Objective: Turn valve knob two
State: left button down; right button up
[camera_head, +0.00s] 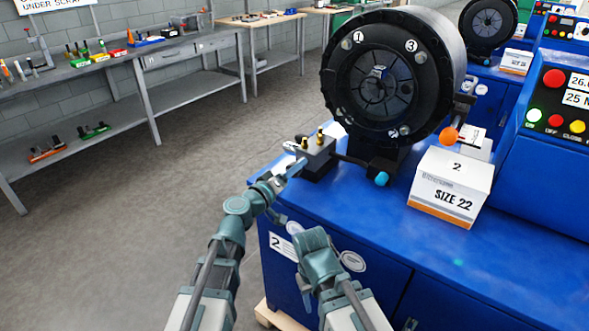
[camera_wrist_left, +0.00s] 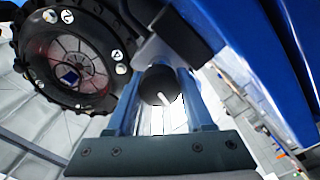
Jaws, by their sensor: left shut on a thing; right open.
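A dark valve block (camera_head: 319,160) with brass fittings stands at the left corner of the blue machine marked 2. My left gripper (camera_head: 291,169) reaches its near left side. In the left wrist view, a round dark knob (camera_wrist_left: 158,86) with a white pointer line sits between the two blue-grey fingers of my left gripper (camera_wrist_left: 165,100), which are shut on it. The pointer slants from upper left to lower right there. In the head view the gripper hides the knob. My right gripper (camera_head: 304,290) is low in front of the cabinet, empty; its fingers are poorly seen.
The large black crimper head (camera_head: 335,85) rises behind the valve block. It also shows in the left wrist view (camera_wrist_left: 40,70). A white SIZE 22 box (camera_head: 450,185) and an orange ball knob (camera_head: 449,135) are to the right. The blue top (camera_head: 345,215) in front is clear.

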dwell(0.4)
pick_arm(q)
jog(key=shift+c, duration=1.4)
grip_release()
jog(key=shift+s, duration=0.1)
